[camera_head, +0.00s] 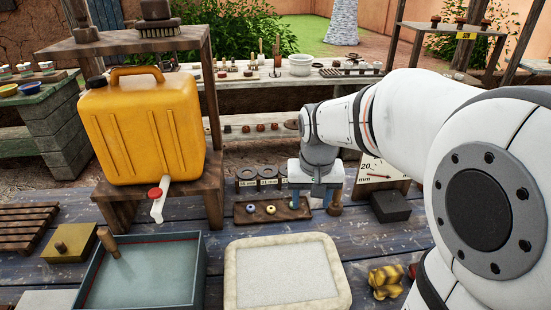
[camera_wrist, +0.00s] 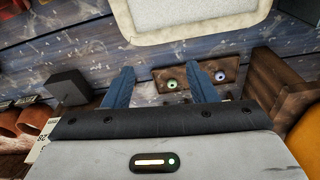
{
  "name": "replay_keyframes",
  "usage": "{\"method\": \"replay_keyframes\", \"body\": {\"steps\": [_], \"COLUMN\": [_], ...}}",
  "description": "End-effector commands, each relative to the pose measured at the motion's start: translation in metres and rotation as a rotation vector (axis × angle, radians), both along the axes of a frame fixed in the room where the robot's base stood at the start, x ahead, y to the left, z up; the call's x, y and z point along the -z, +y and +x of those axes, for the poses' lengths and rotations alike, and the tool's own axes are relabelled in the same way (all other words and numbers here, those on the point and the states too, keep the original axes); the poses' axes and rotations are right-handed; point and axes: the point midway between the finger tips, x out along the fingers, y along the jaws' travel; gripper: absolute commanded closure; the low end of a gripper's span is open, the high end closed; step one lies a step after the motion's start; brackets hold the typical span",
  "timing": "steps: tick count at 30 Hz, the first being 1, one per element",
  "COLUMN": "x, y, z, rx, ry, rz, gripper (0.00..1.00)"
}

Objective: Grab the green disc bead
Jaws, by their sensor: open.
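The green disc bead (camera_wrist: 172,85) sits on a brown wooden rack (camera_wrist: 154,74) in the wrist view, with a pale bead (camera_wrist: 220,76) with a dark centre to its right. In the head view the green bead looks yellowish (camera_head: 270,209), and the bluish bead (camera_head: 250,208) is on its left. My gripper (camera_wrist: 160,78) is open, and its blue fingers appear on either side of the green bead in the wrist view. In the head view my gripper (camera_head: 315,194) is at the right end of the rack, apart from the bead.
A yellow jerrycan (camera_head: 145,130) on a wooden stand is left of the rack. A pale-rimmed tray (camera_head: 232,285) and a grey basin (camera_head: 195,280) are in front.

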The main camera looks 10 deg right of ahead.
Motion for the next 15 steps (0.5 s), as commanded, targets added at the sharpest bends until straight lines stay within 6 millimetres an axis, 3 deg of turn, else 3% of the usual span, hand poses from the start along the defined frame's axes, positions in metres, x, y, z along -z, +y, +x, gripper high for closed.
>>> {"method": "replay_keyframes", "body": {"steps": [1,3,9,15], "x": [0.006,0.014,0.053,0.096], "y": [0.0,-0.001,-0.001,-0.001], "z": [0.024,0.053,0.13,0.182], "rx": [0.018,0.045,0.122,0.182], "ry": [0.019,0.038,0.088,0.124], "rz": [0.0,-0.001,-0.005,-0.011], "gripper": [0.48,0.48,0.48,0.48]}}
